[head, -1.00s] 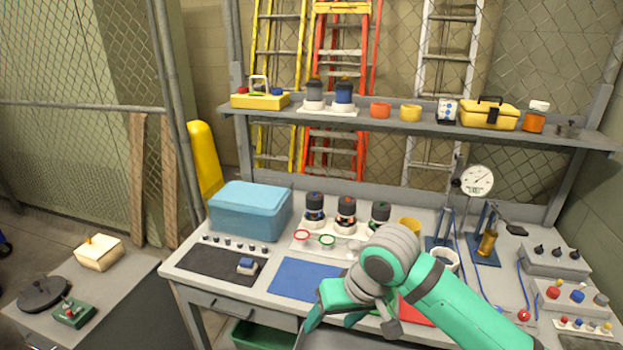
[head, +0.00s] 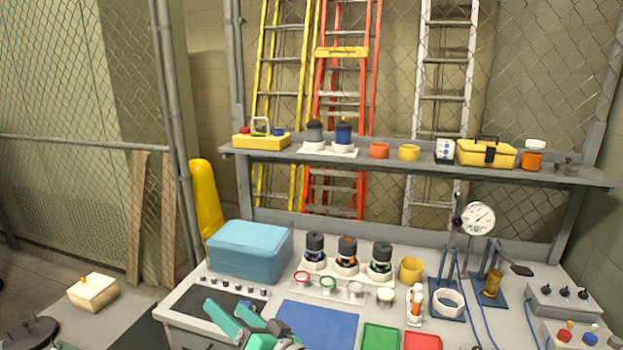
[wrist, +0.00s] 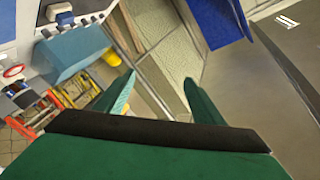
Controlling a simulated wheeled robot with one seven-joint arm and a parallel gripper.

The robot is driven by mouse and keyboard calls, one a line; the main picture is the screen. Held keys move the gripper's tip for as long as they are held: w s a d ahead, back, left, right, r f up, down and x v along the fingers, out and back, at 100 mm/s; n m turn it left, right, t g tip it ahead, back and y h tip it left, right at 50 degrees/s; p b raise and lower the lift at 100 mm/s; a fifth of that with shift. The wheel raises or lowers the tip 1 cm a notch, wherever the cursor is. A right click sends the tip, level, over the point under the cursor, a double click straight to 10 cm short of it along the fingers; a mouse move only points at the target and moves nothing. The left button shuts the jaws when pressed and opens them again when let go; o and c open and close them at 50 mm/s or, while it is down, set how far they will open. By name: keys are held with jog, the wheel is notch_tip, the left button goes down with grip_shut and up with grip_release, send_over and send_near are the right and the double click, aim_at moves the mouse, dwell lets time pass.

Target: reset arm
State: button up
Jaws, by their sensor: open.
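My gripper (head: 232,310) is low in the head view, over the front of the bench near the black mat (head: 208,296). Its two green fingers are spread apart with nothing held between them. In the wrist view the open fingers (wrist: 158,88) also have an empty gap. A small blue and white piece (head: 247,306) lies on the mat, partly hidden behind the fingers.
A blue box (head: 250,250) stands at the bench's back left. The blue mat (head: 320,322) is bare, with green (head: 381,337) and red (head: 422,341) trays to its right. A row of dark-capped units (head: 346,255) stands behind. A shelf (head: 400,158) spans above.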

jog(key=s+d+f+m+t+h, duration=0.3)
jog(key=s+d+f+m+h, duration=0.25)
jog(key=f, duration=0.45)
jog(key=s+d+f+m+t+h, duration=0.2)
jog(key=s+f+m+t+h, duration=0.15)
jog(key=s+f+h, duration=0.45)
jog(key=s+d+f+n+g, duration=0.1)
jog(key=s+d+f+n, duration=0.1)
jog(key=s, duration=0.7)
jog(key=s+d+f+n, duration=0.3)
jog(key=s+d, duration=0.1)
jog(key=s, duration=0.4)
jog(key=s+d+f+n+g, duration=0.1)
jog(key=s+d+f+n, duration=0.1)
jog(key=s, duration=0.7)
jog(key=shift+s+d+f+n+g, duration=0.35)
jog(key=shift+d+f, duration=0.1)
jog(key=shift+f, duration=0.2)
